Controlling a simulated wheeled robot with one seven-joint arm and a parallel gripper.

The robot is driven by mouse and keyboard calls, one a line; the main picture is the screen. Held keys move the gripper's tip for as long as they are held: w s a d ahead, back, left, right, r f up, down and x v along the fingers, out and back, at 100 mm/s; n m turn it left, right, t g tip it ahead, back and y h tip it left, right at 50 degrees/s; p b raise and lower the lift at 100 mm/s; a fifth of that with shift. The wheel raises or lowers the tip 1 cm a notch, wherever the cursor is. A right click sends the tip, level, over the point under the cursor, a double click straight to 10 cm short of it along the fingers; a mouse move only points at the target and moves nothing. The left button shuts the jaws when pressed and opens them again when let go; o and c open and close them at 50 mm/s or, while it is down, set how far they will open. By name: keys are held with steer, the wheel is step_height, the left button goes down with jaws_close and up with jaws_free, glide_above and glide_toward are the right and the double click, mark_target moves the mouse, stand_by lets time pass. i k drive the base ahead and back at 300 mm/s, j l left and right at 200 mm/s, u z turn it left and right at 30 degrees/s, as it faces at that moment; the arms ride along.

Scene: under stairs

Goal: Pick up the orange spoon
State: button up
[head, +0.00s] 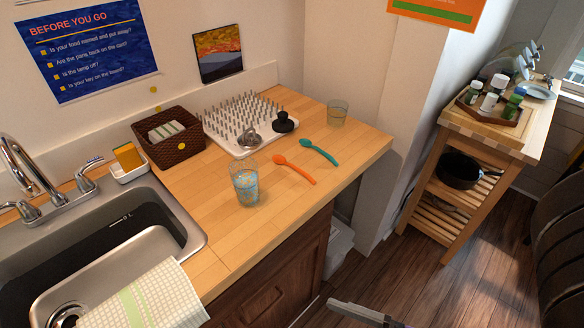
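The orange spoon (297,171) lies flat on the wooden counter (222,222), near its front edge. Its bowl points to the back left and its handle to the front right. A teal spoon (319,152) lies just to its right, apart from it. A grey part at the bottom edge, over the floor, looks like the end of my gripper (368,315). It is well below and in front of the orange spoon and does not touch it. It is cut off by the frame, so its opening and fingers are not clear.
A patterned glass (245,184) stands left of the orange spoon. Behind are a white drying rack (240,128), a dark woven basket (168,137) and another glass (337,113). The sink (130,235) is at left. A wooden cart (478,165) stands at right.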

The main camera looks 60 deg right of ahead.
mark_target(279, 159)
steer(key=l+z, duration=0.35)
steer(key=k+l+z, duration=0.1)
steer(key=z, duration=0.25)
steer(key=l+z, duration=0.35)
